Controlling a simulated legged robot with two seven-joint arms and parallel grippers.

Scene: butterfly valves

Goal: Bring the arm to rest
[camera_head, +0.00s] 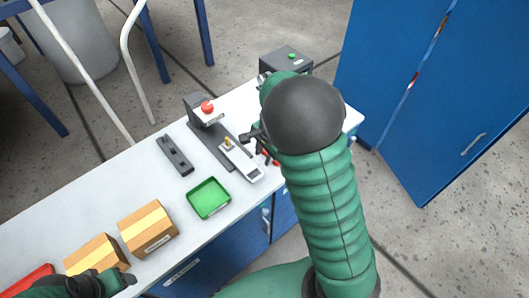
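My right arm, in a green ribbed sleeve with a dark grey round joint cover, reaches up over the right end of the white workbench (110,182). My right gripper (257,140) shows only in part, as dark pieces left of the joint cover, near a white handheld device (240,160). The arm hides the rest, so I cannot tell if it is open or holds anything. My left gripper (122,281) is low at the bottom left, dark and partly cut off, beside a cardboard box (97,255). Its fingers are unclear.
The bench holds a second cardboard box (148,229), a green tray (209,198), a black bar-shaped tool (175,155), a grey stand with a red knob (207,108) and a grey box with a green button (288,57). A blue cabinet (440,100) stands right; grey floor lies between.

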